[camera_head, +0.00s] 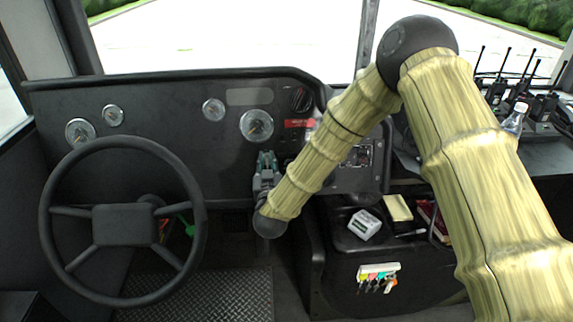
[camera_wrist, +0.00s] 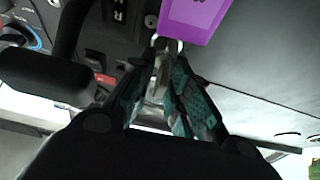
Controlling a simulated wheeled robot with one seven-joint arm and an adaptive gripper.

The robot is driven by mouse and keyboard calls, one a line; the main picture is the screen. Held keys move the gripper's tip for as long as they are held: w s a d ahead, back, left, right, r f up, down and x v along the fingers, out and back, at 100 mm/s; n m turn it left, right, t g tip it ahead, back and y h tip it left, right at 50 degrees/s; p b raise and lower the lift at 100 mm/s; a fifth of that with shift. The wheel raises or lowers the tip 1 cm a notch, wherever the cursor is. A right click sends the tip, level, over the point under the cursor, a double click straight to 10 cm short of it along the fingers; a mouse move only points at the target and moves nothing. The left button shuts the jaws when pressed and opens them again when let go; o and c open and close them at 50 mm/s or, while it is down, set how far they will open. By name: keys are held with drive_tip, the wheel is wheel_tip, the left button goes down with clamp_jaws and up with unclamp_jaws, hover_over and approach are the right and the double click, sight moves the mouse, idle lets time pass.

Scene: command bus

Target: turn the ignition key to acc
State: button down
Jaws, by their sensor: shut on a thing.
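My gripper (camera_wrist: 170,70) has teal-padded fingers and is shut on a small metal key (camera_wrist: 160,57) in the wrist view. A purple tag (camera_wrist: 195,16) hangs from the key by a ring. In the camera_head view my gripper (camera_head: 266,163) is at the lower right part of the dashboard, right of the steering wheel. The key and ignition lock are hidden there behind my gripper and arm. I cannot tell how far the key sits in the lock or how it is turned.
The steering wheel (camera_head: 124,225) stands left of my gripper. The dashboard (camera_head: 180,165) carries several gauges and a rotary knob (camera_head: 300,99). Several colored key tags (camera_head: 379,268) hang on a rack below a shelf with a white box (camera_head: 364,225). Radios (camera_head: 545,107) stand far right.

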drive_tip(key=shift+m, duration=0.3)
drive_tip(key=c, duration=1.6)
unclamp_jaws()
drive_tip(key=s, duration=0.8)
drive_tip(key=s+d, duration=0.1)
drive_tip(key=s, duration=0.3)
drive_tip(key=shift+f, duration=0.4)
drive_tip(key=shift+f, duration=0.1)
